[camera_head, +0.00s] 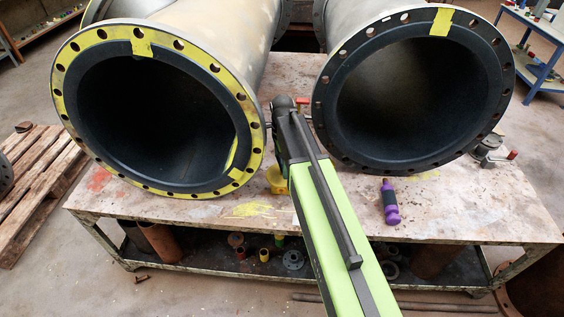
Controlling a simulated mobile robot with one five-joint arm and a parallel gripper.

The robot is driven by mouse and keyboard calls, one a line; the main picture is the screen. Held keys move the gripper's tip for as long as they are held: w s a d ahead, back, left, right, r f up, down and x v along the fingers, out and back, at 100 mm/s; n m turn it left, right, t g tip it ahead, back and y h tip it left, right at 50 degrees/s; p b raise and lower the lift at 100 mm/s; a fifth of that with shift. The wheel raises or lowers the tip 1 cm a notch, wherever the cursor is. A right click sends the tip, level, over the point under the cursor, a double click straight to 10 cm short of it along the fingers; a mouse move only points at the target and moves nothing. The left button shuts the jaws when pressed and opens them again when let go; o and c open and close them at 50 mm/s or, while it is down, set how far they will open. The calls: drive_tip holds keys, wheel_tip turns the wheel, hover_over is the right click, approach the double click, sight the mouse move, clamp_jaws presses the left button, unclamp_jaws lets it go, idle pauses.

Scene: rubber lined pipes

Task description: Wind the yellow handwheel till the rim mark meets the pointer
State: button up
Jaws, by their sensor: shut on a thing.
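A small yellow object (276,180), which looks like the handwheel, is on the table between the two big pipe mouths. My arm covers its right side, and I cannot make out a rim mark or a pointer. My arm reaches up the middle, and its far end bends down to my gripper (281,164), just above and against the yellow object. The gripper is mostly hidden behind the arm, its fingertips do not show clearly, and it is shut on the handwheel.
A yellow-faced flanged pipe (60,95) stands close left, and a dark-lined pipe (322,120) close right. A small valve-like fitting (488,150) is further right. The table's front right is mostly clear.

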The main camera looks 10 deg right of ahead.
drive_tip(key=shift+n, duration=2.3)
drive_tip(key=o, duration=1.1)
drive_tip(key=shift+r, duration=0.1)
wheel_tip(320, 180, up, 17)
drive_tip(key=p, duration=1.7)
drive_tip(key=shift+r, duration=0.1)
